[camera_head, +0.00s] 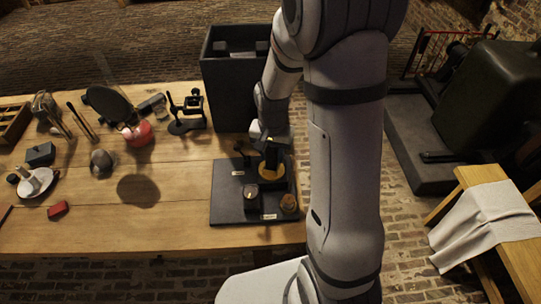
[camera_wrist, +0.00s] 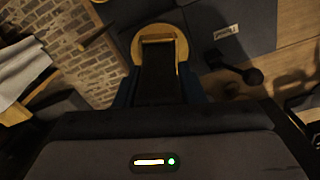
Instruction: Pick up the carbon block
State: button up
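The carbon block (camera_head: 272,156) looks like a dark upright block standing over a yellow round piece (camera_head: 271,173) on the black board. In the wrist view the dark block (camera_wrist: 159,82) lies between my fingers, with the yellow round piece (camera_wrist: 137,38) beyond its far end. My gripper (camera_head: 267,141) is at the block, reaching in from above and behind. In the wrist view my gripper (camera_wrist: 159,92) has one bluish finger on each side of the block, very close to it. Whether the fingers press on it is not clear.
The black board (camera_head: 230,205) also holds a dark jar-like piece (camera_head: 251,195) and a small brass piece (camera_head: 289,203). A dark bin (camera_head: 222,90) stands behind it. A red vessel (camera_head: 138,133) and several tools lie left. The table's front middle is clear.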

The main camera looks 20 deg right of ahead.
grip_shut()
jog(key=shift+r, duration=0.1)
